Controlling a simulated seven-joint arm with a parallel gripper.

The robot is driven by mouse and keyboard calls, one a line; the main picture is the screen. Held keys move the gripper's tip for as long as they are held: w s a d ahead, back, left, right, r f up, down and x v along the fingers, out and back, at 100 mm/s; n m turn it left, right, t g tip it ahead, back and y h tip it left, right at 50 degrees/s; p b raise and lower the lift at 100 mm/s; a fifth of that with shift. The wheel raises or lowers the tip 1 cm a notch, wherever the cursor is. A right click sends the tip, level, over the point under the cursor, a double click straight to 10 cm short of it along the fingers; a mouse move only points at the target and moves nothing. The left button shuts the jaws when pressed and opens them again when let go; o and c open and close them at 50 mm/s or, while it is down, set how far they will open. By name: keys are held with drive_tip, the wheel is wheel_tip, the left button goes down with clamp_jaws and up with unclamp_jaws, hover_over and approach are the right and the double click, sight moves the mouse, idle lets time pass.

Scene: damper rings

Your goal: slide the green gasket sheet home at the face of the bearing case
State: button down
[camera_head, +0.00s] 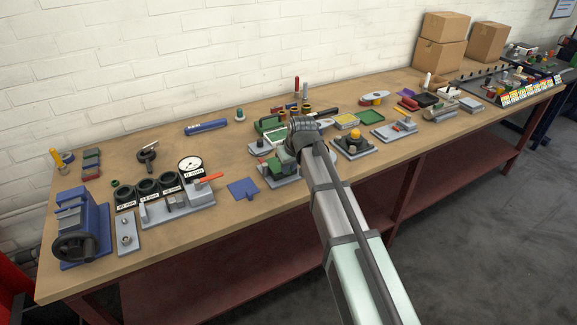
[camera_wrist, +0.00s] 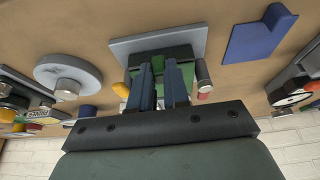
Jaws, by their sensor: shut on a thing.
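My gripper (camera_wrist: 159,68) shows in the wrist view with its two blue-grey fingers close together over a green block on a grey base plate (camera_wrist: 122,45). I take this block to be the bearing case (camera_wrist: 185,53). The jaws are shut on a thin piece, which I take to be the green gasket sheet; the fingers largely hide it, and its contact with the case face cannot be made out. In the head view, my gripper (camera_head: 300,145) is over the same fixture (camera_head: 268,168), and my wrist covers its right part.
A dark square unit with an orange knob (camera_head: 354,148) stands close on the right. A green tray (camera_head: 270,123) lies behind. Bare bench shows around the blue plate.

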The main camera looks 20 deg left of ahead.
drive_tip(key=shift+f, duration=0.15)
drive_tip(key=c, duration=1)
unclamp_jaws()
drive_tip(key=v, duration=1.3)
drive_tip(key=shift+r, duration=0.45)
